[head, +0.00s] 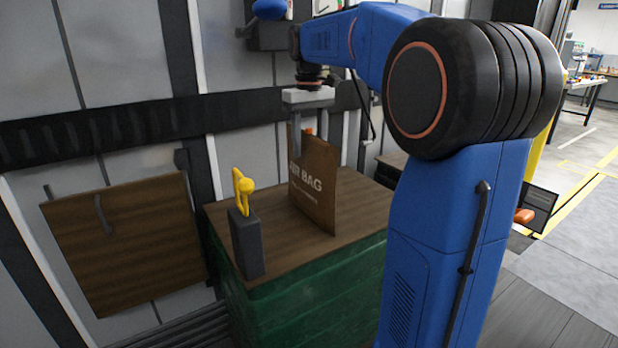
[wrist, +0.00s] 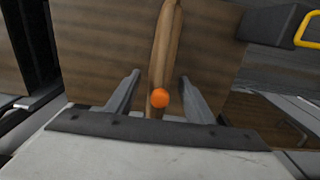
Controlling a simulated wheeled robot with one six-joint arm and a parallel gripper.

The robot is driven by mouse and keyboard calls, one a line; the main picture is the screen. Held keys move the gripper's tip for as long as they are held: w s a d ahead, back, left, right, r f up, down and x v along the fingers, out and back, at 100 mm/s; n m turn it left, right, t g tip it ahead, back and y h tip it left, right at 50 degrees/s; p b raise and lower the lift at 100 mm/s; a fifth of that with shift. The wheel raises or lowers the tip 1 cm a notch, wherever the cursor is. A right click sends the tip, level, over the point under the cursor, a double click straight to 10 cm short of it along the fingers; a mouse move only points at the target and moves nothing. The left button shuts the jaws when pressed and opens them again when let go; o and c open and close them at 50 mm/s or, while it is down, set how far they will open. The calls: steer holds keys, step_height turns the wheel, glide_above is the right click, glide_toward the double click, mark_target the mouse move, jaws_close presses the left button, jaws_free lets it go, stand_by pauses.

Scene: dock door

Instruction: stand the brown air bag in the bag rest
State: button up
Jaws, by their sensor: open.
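The brown air bag (head: 318,190), printed "AIR BAG", stands upright on the wooden top of a green crate. In the wrist view its narrow top edge (wrist: 166,45) runs between my fingers, with an orange knob (wrist: 159,98) at the near end. My gripper (head: 311,142) points down over the bag's top. Its fingers are open (wrist: 160,88), one on each side of the bag, with gaps showing. I cannot make out a bag rest for certain; the bag and my arm may hide it.
A brown panel (head: 130,245) hangs on the wall at left. Bare wooden top (head: 290,252) shows in front of the bag.

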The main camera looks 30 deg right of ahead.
steer(key=shift+f, duration=0.8)
jaws_close()
step_height(320, 180, up, 10)
steer(key=shift+r, duration=0.1)
